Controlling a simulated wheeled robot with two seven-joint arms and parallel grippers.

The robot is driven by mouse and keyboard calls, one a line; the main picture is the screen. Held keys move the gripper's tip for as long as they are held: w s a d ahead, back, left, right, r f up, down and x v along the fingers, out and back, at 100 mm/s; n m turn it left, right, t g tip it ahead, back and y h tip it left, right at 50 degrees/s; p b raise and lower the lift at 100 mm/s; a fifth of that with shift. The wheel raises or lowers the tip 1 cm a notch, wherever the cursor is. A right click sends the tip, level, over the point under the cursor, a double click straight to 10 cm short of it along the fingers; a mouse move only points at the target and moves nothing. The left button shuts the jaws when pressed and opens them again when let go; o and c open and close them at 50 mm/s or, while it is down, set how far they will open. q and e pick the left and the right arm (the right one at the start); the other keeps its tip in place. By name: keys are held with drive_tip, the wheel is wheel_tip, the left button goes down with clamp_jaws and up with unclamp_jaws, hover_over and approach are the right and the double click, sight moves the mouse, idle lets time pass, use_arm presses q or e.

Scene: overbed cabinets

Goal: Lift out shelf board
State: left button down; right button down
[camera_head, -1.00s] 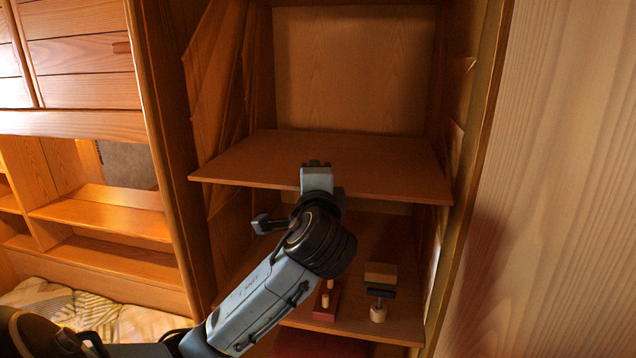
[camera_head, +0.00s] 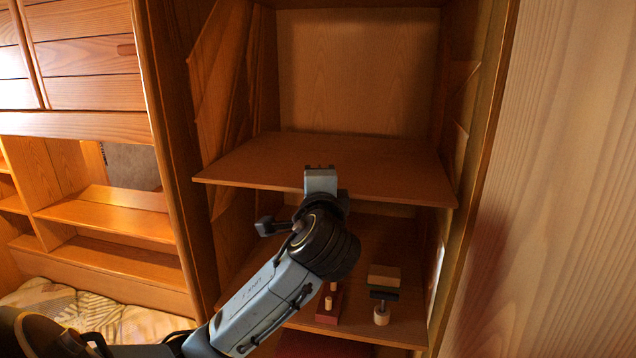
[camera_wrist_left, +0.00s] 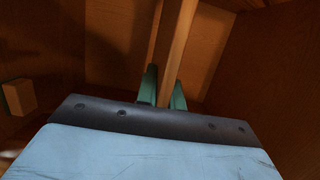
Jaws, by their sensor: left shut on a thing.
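The shelf board (camera_head: 270,163) is a wide brown wooden panel lying across the upper part of the open cabinet. It looks roughly level, and its front edge sticks out of the opening. My left gripper (camera_head: 320,172) is shut on the middle of that front edge. In the left wrist view the board (camera_wrist_left: 176,50) shows edge-on as a narrow strip between the two green fingers of the gripper (camera_wrist_left: 162,88). The board's supports are hidden. My right gripper is in neither view.
Cabinet walls stand close on both sides. A pale wooden wall (camera_head: 570,180) is at right, and a bed (camera_head: 100,310) at lower left.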

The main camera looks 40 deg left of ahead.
use_arm(q)
drive_tip(key=shift+r, duration=0.9)
drive_tip(key=shift+s+d, duration=0.1)
idle(0.3)
